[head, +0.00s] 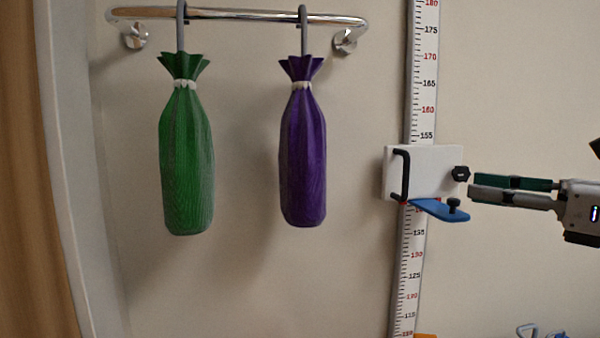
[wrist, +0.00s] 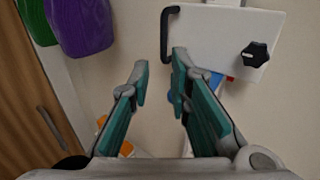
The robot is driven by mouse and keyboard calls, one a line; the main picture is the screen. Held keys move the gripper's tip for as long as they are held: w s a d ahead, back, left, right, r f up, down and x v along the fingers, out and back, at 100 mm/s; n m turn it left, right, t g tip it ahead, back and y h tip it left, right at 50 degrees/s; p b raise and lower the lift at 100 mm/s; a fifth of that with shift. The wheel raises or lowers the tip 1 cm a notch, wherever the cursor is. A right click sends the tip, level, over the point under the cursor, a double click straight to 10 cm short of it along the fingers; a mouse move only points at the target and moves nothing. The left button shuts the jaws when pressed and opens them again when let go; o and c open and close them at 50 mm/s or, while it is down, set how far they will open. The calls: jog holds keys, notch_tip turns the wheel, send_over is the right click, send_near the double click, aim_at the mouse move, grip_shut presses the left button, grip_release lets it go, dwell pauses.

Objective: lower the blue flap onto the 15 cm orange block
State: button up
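The blue flap (head: 440,210) sticks out to the right below a white carriage (head: 425,165) on a vertical scale. A black knob stands on the flap. The carriage has a black handle (head: 404,176) at its left and a black knob (head: 460,174) at its right; it also shows in the wrist view (wrist: 222,35). Only a sliver of an orange thing (head: 425,336), perhaps the orange block, shows at the head view's bottom edge. My gripper (head: 470,187) is right of the carriage, open and empty, with a gap between its fingertips (wrist: 160,70). In the wrist view the flap is mostly hidden.
The scale (head: 408,270) runs down the wall. A green bag (head: 187,160) and a purple bag (head: 303,160) hang from a chrome rail (head: 240,15) at the left. Blue items (head: 540,332) show at the bottom right. The wall between bags and scale is clear.

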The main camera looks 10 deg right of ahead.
aim_at(404, 192)
jog(key=x, duration=0.6)
jog(key=p+x, duration=0.1)
jog(key=x, duration=0.6)
jog(key=shift+w+d+r, duration=0.2)
jog(key=shift+w, duration=0.2)
grip_shut()
